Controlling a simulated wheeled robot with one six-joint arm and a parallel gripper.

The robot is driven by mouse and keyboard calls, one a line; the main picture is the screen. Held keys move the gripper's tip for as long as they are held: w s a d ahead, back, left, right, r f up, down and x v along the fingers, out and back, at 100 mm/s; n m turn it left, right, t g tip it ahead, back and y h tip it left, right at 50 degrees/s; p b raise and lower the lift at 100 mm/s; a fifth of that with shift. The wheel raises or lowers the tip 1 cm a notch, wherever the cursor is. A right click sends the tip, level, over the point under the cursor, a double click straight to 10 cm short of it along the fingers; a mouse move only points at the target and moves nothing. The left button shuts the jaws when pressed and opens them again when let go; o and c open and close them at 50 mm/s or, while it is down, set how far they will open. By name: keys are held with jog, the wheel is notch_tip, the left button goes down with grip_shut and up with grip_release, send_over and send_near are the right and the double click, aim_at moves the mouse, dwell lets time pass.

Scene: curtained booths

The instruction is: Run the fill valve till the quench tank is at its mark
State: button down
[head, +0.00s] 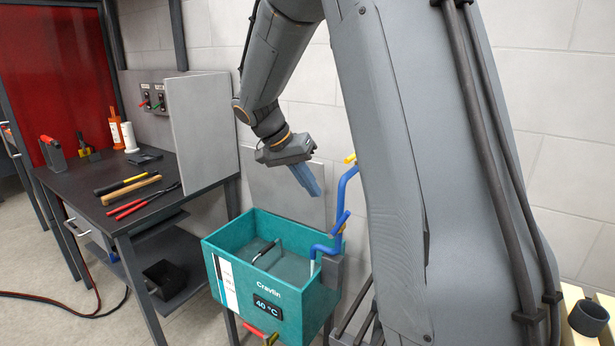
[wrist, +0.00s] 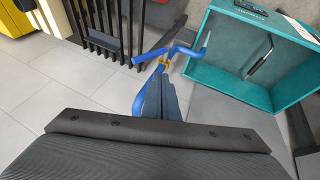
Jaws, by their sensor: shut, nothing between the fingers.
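The teal quench tank (head: 305,300) stands low beside the bench, with a "40 °C" display and a white strip with dark markings (head: 226,283) on its front. I cannot read the strip's mark or the liquid level. A blue pipe (head: 338,200) rises at the tank's right side, with a blue lever (head: 341,224) low on it and a spout end over the tank. In the wrist view the lever (wrist: 150,57) sits by a yellow fitting (wrist: 164,61), just beyond my fingertips. My gripper (head: 313,188) is shut and empty above the tank; contact with the lever is unclear.
A black bench (head: 85,190) with hammers, pliers and other tools stands left. A grey panel (head: 203,128) rises at its right end. Dark bars (wrist: 108,30) stand close to the pipe.

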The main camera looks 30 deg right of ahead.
aim_at(342, 222)
jog(key=s+d+f+p, duration=0.2)
jog(key=s+d+f, duration=0.1)
jog(key=d+f, duration=0.1)
jog(key=shift+x, duration=0.9)
jog(key=shift+w+f, duration=0.1)
jog(key=shift+f, duration=0.05)
